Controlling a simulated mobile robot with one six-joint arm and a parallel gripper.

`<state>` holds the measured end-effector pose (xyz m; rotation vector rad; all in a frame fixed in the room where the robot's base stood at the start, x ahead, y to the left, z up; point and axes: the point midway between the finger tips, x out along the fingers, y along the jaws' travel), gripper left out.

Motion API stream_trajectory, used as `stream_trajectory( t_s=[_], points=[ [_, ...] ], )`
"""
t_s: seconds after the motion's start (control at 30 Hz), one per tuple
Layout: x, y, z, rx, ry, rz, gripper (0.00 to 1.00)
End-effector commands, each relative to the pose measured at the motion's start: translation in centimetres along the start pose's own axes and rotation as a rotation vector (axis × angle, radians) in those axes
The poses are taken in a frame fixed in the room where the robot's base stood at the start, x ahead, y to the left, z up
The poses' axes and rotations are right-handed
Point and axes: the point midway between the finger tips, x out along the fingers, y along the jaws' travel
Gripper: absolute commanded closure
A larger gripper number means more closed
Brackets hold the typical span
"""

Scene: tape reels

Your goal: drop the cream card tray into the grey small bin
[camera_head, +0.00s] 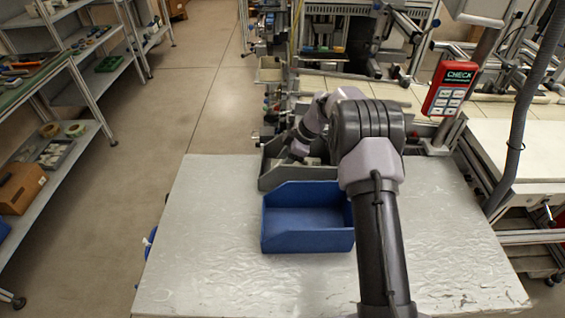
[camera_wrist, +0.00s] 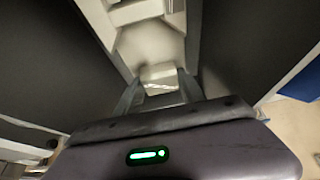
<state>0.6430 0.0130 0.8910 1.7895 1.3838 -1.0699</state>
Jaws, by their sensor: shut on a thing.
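The grey small bin (camera_head: 290,179) stands at the back of the table, behind a blue bin. My arm reaches over it, and my gripper (camera_head: 297,154) is low at the bin's opening, partly hidden by its own links. In the wrist view my gripper (camera_wrist: 161,88) is shut on a small pale piece (camera_wrist: 159,72), which I take to be the cream card tray. Only a small part of it shows between the fingers. Dark grey surfaces fill both sides of that view. I cannot tell whether the piece touches the bin.
The blue bin (camera_head: 308,240) stands open and empty-looking directly in front of the grey one. The grey table (camera_head: 215,265) is clear to the left and front. A red CHECK device (camera_head: 450,88) stands on a post at the back right. Shelves (camera_head: 75,150) line the left.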

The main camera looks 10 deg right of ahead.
Motion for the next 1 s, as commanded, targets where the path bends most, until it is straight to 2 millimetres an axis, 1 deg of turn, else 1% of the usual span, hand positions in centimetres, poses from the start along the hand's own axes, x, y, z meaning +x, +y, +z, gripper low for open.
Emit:
stream_trajectory(
  t_s=[0.13,0.17,0.2,0.27,0.53,0.63,0.7,0.73,0.9,1.0],
  points=[
    [0.2,0.0,0.1,0.000,0.000,0.000,1.00],
    [0.2,0.0,0.1,0.000,0.000,0.000,0.52],
    [0.2,0.0,0.1,0.000,0.000,0.000,0.44],
    [0.2,0.0,0.1,0.000,0.000,0.000,0.32],
    [0.2,0.0,0.1,0.000,0.000,0.000,0.32],
    [-0.6,0.0,-0.3,0.000,0.000,0.000,0.32],
    [-2.0,0.1,-0.8,0.000,0.000,0.002,0.32],
    [-2.8,0.1,-0.7,0.000,0.000,0.004,0.32],
    [-8.0,0.1,-0.7,0.000,0.000,0.003,0.32],
    [-10.4,0.1,-0.6,0.000,-0.001,0.002,0.32]
  ],
)
